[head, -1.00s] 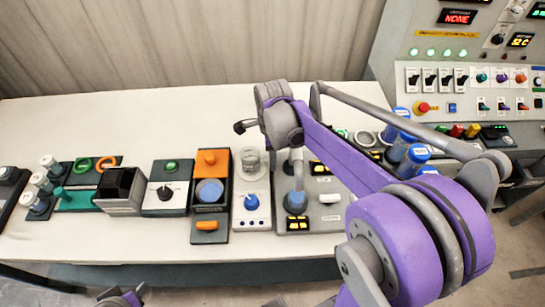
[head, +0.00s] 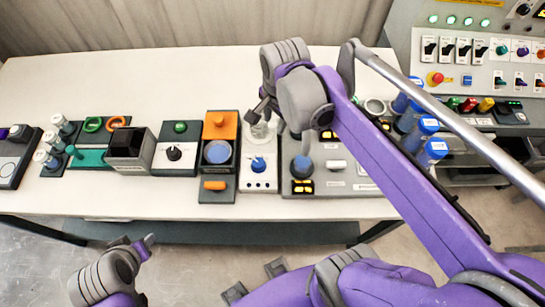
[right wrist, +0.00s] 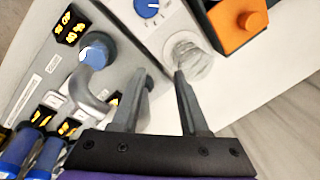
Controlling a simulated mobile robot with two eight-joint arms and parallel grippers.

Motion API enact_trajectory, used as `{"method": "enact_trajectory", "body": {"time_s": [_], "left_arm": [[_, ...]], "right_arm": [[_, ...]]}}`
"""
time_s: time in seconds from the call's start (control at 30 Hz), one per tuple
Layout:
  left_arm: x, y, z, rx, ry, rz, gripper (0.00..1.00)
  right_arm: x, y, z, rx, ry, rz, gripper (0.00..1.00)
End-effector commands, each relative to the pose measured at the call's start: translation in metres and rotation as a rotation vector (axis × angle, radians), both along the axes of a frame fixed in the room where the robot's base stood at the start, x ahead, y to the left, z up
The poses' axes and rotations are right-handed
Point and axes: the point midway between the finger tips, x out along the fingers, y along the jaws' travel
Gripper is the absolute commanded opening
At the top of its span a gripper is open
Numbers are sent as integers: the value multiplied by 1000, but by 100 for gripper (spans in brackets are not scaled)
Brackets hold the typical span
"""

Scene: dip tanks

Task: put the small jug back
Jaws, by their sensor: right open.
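A clear glass vessel, which looks like the small jug (head: 264,133), stands upright on the white unit with a blue knob (head: 258,178). It also shows in the right wrist view (right wrist: 192,60), beside the tip of one finger. My right gripper (head: 262,110) is just above and behind it in the head view, partly hidden by its own arm. In the right wrist view my right gripper (right wrist: 160,78) is open, with nothing between its fingers. Part of my left arm shows at the lower left of the head view; whether its gripper is open cannot be made out.
A grey unit with a bent pipe over a blue round part (head: 302,168) stands to the right. An orange-topped unit (head: 220,125) stands to the left. Blue-capped bottles (head: 430,125) stand further right. The table (head: 120,75) is clear at the back left.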

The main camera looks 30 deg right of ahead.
Motion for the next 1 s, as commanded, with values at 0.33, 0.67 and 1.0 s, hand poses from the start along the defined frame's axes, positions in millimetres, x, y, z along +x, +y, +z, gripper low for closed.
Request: {"method": "enact_trajectory", "body": {"time_s": [0.33, 0.67, 1.0], "left_arm": [[0, 0, 0, 0, 0, 0, 50], [0, 0, 0, 0, 0, 0, 50], [0, 0, 0, 0, 0, 0, 50]], "right_arm": [[-69, 52, -66, -311, -206, 1048, 44], [-81, 60, -81, -415, -244, 1283, 44], [-81, 60, -81, -412, -242, 1280, 44]]}}
